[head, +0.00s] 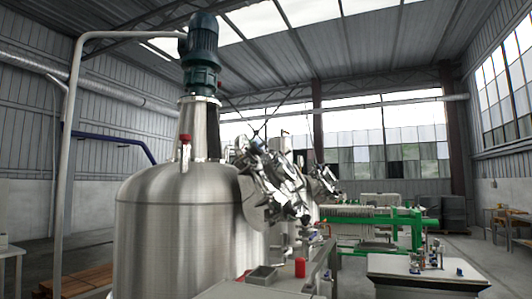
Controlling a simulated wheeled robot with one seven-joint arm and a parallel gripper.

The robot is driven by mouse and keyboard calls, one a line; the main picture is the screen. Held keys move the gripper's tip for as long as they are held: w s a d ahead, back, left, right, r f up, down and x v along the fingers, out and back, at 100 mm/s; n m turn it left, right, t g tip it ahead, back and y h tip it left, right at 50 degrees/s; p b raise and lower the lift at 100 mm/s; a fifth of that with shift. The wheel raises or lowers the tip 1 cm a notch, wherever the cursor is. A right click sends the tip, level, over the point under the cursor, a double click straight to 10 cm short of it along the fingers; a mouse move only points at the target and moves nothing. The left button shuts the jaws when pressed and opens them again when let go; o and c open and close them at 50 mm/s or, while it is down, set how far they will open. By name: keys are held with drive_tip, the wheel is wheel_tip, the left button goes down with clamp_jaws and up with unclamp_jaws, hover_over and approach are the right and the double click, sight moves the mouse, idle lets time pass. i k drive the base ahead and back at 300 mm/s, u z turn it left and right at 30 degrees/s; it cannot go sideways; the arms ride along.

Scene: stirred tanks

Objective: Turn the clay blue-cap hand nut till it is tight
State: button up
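A large steel tank (165,230) stands left of the middle, with a green motor (203,55) on top. A cluster of shiny metal parts (275,185) juts from its upper right side. It is too jumbled to tell its single fittings apart. I cannot make out the clay blue-cap hand nut for certain in it. Tiny blue spots show lower down by the bench, too small to name. I see no gripper fingers that I can pick out, and no contact with any nut.
A grey bench holds a grey tray (262,275) and a red can (300,268) at the lower middle. A pale table (425,280) with small fittings stands at the lower right. Green-framed equipment (375,218) stands behind. Open floor shows at the right.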

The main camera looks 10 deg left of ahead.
sight(254, 150)
drive_tip(key=k, duration=0.7)
drive_tip(key=z, duration=1.6)
drive_tip(key=i, duration=1.2)
drive_tip(key=u, duration=2.5)
drive_tip(key=i, duration=0.8)
